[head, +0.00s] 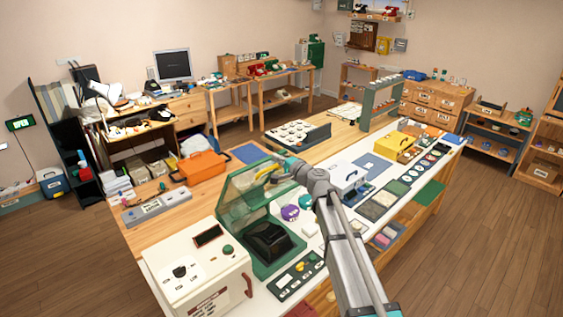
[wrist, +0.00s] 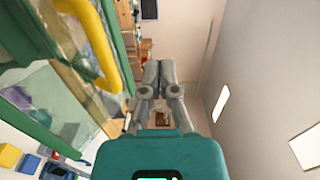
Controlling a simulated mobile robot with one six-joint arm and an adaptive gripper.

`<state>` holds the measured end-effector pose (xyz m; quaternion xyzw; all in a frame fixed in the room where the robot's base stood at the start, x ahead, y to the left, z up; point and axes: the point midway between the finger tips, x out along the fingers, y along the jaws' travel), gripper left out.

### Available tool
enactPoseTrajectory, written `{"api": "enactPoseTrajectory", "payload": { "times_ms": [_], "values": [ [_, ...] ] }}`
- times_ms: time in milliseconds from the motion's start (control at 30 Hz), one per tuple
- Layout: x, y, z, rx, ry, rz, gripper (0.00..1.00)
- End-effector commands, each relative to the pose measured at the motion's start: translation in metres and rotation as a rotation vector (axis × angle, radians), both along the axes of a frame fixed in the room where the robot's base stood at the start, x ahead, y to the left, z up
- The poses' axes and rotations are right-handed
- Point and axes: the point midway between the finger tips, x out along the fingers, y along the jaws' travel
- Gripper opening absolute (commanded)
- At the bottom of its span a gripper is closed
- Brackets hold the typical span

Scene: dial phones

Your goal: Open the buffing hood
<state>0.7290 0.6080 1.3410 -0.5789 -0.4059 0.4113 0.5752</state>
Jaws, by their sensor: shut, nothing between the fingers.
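The buffing hood is a green-framed case with a clear lid (head: 240,193) and a yellow handle (head: 262,173). The lid stands tilted up over the green base, and a black object (head: 268,240) shows in the base below it. In the wrist view the yellow handle (wrist: 101,55) and the green lid frame (wrist: 122,50) lie left of my fingers. My gripper (head: 277,178) is beside the lid's upper edge, close to the handle. In the wrist view my gripper (wrist: 158,80) has its fingers together and holds nothing. Contact with the lid cannot be told.
A cream machine (head: 200,270) stands left of the hood. A control panel (head: 297,277) lies in front of it. Purple and teal round items (head: 291,213) sit to its right. An orange toolbox (head: 201,168) is behind. Open floor lies right of the bench.

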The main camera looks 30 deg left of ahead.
Motion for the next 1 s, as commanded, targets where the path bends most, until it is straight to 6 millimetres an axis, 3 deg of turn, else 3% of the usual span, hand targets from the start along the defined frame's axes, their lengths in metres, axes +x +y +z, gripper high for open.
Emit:
{"api": "enactPoseTrajectory", "payload": {
  "times_ms": [500, 700, 1000],
  "values": [
    [0.028, 0.075, -0.001, 0.0, 0.0, 0.001, 0.0],
    [0.033, 0.09, -0.001, 0.0, 0.0, 0.0, 0.0],
    [0.034, 0.095, -0.001, 0.0, 0.0, -0.001, 0.0]
  ]
}}
